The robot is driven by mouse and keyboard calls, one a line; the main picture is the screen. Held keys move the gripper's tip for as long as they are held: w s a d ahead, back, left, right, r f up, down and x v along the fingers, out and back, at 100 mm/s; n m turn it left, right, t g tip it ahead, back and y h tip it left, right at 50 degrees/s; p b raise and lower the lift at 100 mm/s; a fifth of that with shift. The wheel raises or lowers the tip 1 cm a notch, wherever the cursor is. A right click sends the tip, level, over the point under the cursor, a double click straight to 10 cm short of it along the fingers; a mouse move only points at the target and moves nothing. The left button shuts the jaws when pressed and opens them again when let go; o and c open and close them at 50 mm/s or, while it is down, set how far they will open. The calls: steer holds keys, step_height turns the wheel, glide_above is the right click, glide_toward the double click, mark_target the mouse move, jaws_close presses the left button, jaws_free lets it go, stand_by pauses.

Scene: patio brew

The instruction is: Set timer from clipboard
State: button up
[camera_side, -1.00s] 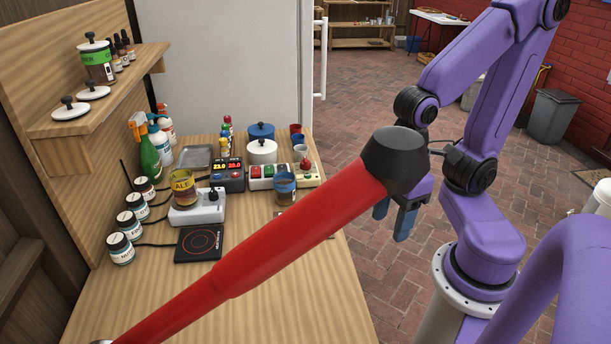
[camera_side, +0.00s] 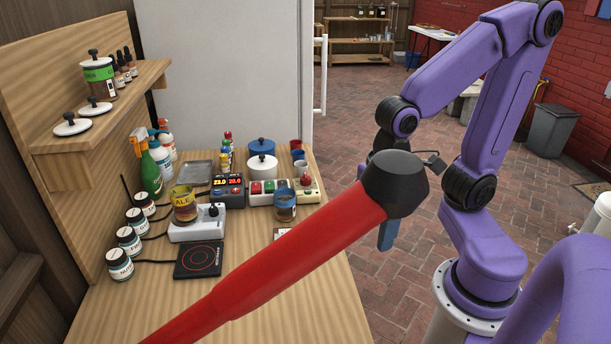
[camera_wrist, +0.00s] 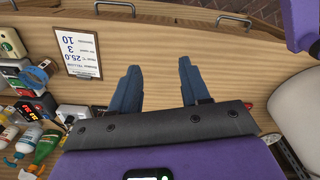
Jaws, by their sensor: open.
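The clipboard (camera_wrist: 78,50) lies on the wooden bench at upper left in the wrist view. Its white sheet is upside down there and shows 25.0, 3 and 10; the small print is unclear. In the side view a corner of it (camera_side: 283,232) shows above the red bar. My gripper (camera_wrist: 159,66) is open and empty, its blue fingers apart over bare wood to the right of the clipboard. In the side view it is mostly hidden behind the bar's dark head. I cannot tell which device is the timer; a black box with red and yellow digits (camera_side: 228,191) stands on the bench.
A red bar (camera_side: 275,270) with a dark head crosses the side view's foreground. A button box (camera_side: 268,193), power strip (camera_side: 197,225), black hot plate (camera_side: 199,260) and labelled jars (camera_side: 129,240) crowd the bench. The bench's near part is clear.

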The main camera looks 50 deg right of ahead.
steer(key=w+r+m, duration=0.1)
steer(key=w+r, duration=0.2)
steer(key=w, duration=1)
steer(key=m, duration=0.2)
glide_above(306, 175)
steer(key=f, duration=0.1)
step_height(306, 175, down, 17)
steer(key=c, duration=0.8)
